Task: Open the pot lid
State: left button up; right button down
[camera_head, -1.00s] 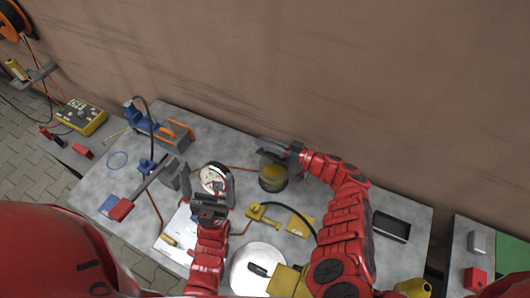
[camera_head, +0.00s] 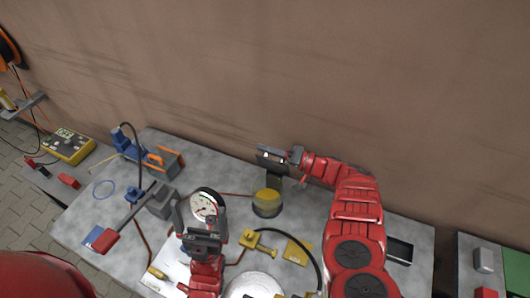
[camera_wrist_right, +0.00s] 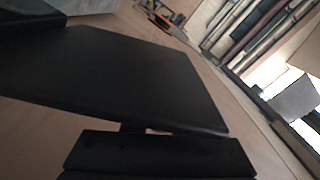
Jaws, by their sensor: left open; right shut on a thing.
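The pot (camera_head: 267,206) is a small round vessel with a yellow upper part and a grey lower part, standing on the grey table in the head view. My right gripper (camera_head: 274,158) is above and behind it, shut on a dark piece, seemingly the pot lid (camera_head: 274,181), which hangs over the pot's far side. Whether it still touches the rim is unclear. In the right wrist view a flat black surface (camera_wrist_right: 120,75) fills the middle; I cannot tell lid from finger there. My left gripper (camera_head: 202,222) is open and empty, near the dial gauge, left of the pot.
A round dial gauge (camera_head: 203,206) stands left of the pot. A yellow tool (camera_head: 256,242) with a black cable lies in front. A white disc (camera_head: 252,287) is at the front edge, and a dark tray (camera_head: 399,252) is at right. The wall is close behind.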

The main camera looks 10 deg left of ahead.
jog(key=shift+f, duration=0.15)
jog(key=c, duration=0.8)
grip_release()
jog(key=shift+w, duration=0.1)
jog(key=shift+o, duration=0.2)
jog(key=shift+d, duration=0.1)
jog(key=b+v, duration=0.2)
jog(key=v, duration=1.5)
jog(key=shift+b, duration=0.35)
jog(key=shift+r, duration=0.2)
